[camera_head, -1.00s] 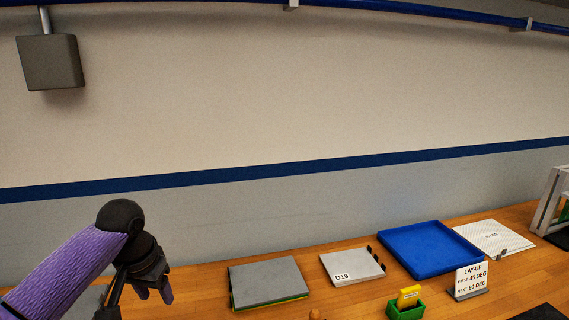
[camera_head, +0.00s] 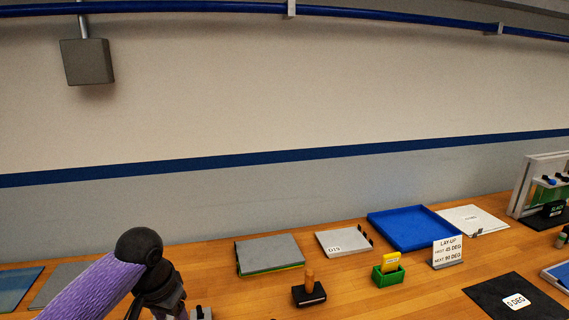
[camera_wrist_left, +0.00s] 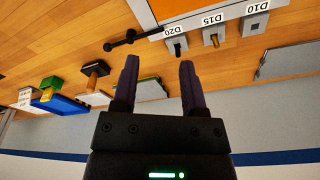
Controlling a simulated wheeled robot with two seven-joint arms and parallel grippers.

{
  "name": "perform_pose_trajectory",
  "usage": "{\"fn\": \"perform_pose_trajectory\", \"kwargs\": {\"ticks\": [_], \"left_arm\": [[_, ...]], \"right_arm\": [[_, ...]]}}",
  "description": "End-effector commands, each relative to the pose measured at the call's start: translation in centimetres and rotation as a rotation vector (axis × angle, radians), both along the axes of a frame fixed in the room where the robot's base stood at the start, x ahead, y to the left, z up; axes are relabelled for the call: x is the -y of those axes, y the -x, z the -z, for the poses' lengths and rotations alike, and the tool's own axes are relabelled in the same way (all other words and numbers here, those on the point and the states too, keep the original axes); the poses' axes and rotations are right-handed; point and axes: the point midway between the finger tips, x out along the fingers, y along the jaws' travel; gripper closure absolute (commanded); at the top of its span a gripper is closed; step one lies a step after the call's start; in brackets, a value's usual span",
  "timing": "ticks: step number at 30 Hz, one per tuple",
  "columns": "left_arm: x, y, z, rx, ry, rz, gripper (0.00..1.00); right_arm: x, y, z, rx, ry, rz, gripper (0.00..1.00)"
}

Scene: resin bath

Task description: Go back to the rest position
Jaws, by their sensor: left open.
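My left arm comes in from the lower left in the head view, with its dark wrist (camera_head: 158,285) at the bottom edge and the fingers mostly cut off. In the left wrist view my left gripper (camera_wrist_left: 158,65) has its two purple fingers apart. Nothing is between them. Beyond the fingertips lies a pale rack with labels D20, D15 and D10 (camera_wrist_left: 258,8). My right gripper is in neither view.
On the wooden bench (camera_head: 400,300) are a grey plate stack (camera_head: 270,252), a wooden-handled block (camera_head: 309,293), a D19 plate (camera_head: 343,242), a blue tray (camera_head: 408,246), a green holder with a yellow card (camera_head: 389,275), a lay-up sign (camera_head: 447,252) and a black 0 DEG sheet (camera_head: 515,302).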

Motion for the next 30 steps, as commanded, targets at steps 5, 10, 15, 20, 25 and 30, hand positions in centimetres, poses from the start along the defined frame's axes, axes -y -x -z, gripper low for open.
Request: {"fn": "perform_pose_trajectory", "kwargs": {"ticks": [5,10,15,20,25,30], "left_arm": [[2.6,2.0,3.2,-0.003,0.009,0.083,0.45],[6.0,5.5,6.9,0.011,0.041,0.171,0.45],[8.9,10.2,9.7,0.051,0.094,0.214,0.45],[10.0,14.9,11.1,0.094,0.128,0.181,0.45],[9.2,19.1,11.4,0.122,0.122,0.1,0.45],[7.4,22.9,11.0,0.134,0.075,0.005,0.45]], "right_arm": [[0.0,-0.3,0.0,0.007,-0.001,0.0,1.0],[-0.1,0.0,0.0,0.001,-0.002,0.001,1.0],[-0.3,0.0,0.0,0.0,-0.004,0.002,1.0],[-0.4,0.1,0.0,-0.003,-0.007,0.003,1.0],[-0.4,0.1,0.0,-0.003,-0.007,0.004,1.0],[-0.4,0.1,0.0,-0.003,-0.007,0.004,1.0]]}}
